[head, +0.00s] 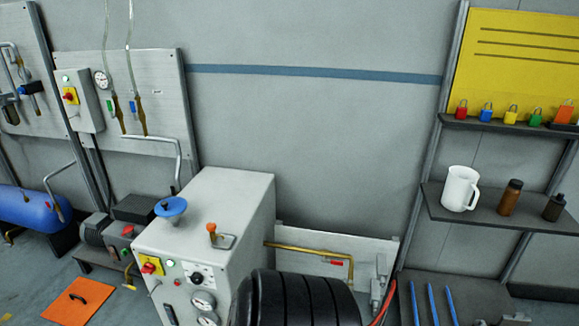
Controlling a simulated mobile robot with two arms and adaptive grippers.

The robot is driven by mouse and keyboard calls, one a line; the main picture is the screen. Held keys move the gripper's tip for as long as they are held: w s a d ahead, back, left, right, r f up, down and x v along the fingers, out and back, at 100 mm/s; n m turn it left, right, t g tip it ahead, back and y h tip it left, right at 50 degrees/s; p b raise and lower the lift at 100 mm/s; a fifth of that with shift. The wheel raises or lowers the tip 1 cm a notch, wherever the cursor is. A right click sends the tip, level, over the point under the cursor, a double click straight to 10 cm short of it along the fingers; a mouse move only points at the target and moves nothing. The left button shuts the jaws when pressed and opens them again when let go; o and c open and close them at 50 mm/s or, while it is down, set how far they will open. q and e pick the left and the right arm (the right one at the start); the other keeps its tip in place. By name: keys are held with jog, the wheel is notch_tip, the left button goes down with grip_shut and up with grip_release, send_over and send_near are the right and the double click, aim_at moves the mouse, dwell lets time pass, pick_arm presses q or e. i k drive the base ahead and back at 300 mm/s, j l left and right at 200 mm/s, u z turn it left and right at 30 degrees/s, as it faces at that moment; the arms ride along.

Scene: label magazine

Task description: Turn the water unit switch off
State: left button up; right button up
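Two red-on-yellow rotary switches show in the head view. One switch (70,96) is on a grey box (88,112) mounted on the left wall panel. The other switch (149,268) is on the front of a light grey cabinet (225,205), at its upper left. No readable label tells me which one belongs to the water unit. The switch positions are too small to read surely. A green lamp or button sits near each switch. Neither of my grippers is in view.
A black ribbed shape (300,300) covers the bottom middle. An orange plate (78,301) lies on the floor at left. Shelves (500,215) with a white jug (460,188) stand right.

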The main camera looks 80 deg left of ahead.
aim_at(148, 269)
jog(key=u, duration=3.4)
